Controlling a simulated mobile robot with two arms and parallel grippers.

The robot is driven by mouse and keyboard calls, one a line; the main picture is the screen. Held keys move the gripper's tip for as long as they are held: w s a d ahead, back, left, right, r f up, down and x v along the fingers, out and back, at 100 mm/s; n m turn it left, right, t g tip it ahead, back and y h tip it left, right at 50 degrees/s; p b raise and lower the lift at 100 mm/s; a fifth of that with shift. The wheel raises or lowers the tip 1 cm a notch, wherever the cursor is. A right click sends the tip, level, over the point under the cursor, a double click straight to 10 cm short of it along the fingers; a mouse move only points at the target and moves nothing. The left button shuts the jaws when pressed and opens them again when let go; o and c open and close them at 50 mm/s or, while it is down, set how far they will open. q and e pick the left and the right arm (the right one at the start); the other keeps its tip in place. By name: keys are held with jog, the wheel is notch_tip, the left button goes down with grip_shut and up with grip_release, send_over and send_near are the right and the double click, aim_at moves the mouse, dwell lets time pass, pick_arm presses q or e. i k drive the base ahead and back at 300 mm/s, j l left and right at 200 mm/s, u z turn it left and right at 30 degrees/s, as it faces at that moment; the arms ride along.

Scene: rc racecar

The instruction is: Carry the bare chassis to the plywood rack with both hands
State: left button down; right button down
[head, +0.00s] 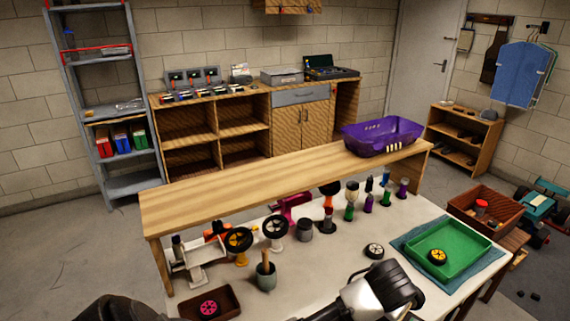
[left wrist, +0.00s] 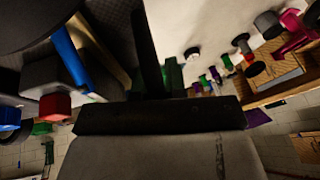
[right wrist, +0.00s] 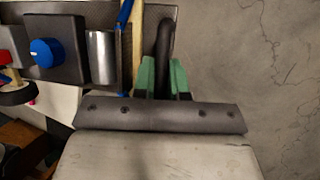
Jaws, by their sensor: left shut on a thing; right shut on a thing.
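The bare chassis is a dark textured plate that shows close up in the left wrist view (left wrist: 112,40) and the right wrist view (right wrist: 60,10). It carries a blue knob on a black block, a silver cylinder and blue rods. My left gripper (left wrist: 162,78) is shut on a dark bar at one side of it. My right gripper (right wrist: 165,78) is shut on a dark curved bar at the other side, between green fingers. In the head view the chassis is out of frame. Wooden shelving (head: 237,127) stands at the back wall; I cannot tell if it is the plywood rack.
A white table (head: 335,262) holds wheels, bottles, a green tray (head: 473,250) and a small brown tray (head: 230,293). Behind it a wooden bench (head: 250,190) carries a purple tub (head: 383,140). A small wooden shelf (head: 455,152) stands by the door. Grey floor is open at left.

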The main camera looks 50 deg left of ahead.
aim_at(223, 189)
jog(key=k+j, duration=0.2)
jog(key=j, duration=0.15)
jog(key=k+j, duration=0.2)
jog(key=j, duration=0.15)
jog(key=k+j, duration=0.2)
jog(key=j, duration=0.2)
jog(key=k+j, duration=0.2)
jog(key=j, duration=0.15)
